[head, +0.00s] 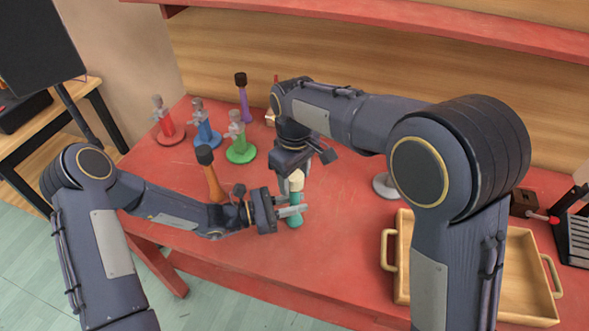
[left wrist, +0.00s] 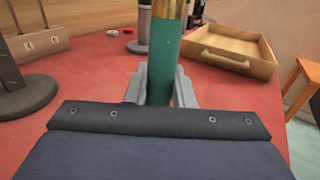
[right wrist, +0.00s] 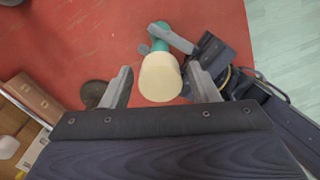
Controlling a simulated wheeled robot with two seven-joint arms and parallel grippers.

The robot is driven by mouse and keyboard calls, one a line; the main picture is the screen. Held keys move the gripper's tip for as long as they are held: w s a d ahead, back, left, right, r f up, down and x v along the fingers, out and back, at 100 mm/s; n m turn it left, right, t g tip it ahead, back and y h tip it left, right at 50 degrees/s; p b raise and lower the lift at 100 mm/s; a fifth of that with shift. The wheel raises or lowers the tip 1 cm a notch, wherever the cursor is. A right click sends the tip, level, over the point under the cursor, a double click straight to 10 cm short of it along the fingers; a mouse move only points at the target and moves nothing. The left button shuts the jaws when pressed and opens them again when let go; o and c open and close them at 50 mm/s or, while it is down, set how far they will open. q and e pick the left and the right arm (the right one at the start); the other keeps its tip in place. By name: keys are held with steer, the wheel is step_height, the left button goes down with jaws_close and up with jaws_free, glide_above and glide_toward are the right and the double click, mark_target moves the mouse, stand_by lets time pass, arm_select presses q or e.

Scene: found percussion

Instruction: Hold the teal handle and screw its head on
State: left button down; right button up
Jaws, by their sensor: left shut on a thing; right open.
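The teal handle (head: 295,221) stands upright over the red table. My left gripper (head: 288,211) is shut on it, and its fingers also show around it in the left wrist view (left wrist: 160,88). A brass-coloured band (left wrist: 168,8) tops the teal part (left wrist: 163,62). The cream head (head: 297,181) is at the handle's top; whether it is screwed tight I cannot tell. In the right wrist view the cream head (right wrist: 160,78) lies between the open fingers of my right gripper (right wrist: 162,86), with a gap on each side. The right gripper is above the left one.
Red (head: 170,131), blue (head: 208,138) and green (head: 241,150) stands with grey clamps are at the left. An orange handle with a dark head (head: 213,183) is near my left arm. A wooden tray (head: 400,262) is at the right. The front middle of the table is clear.

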steer(key=c, duration=1)
steer(key=o, duration=1.2)
steer(key=shift+c, duration=0.2)
step_height(320, 180, up, 12)
arm_select(q)
steer(key=c, duration=1.2)
jaws_free()
steer(key=shift+o, duration=0.2)
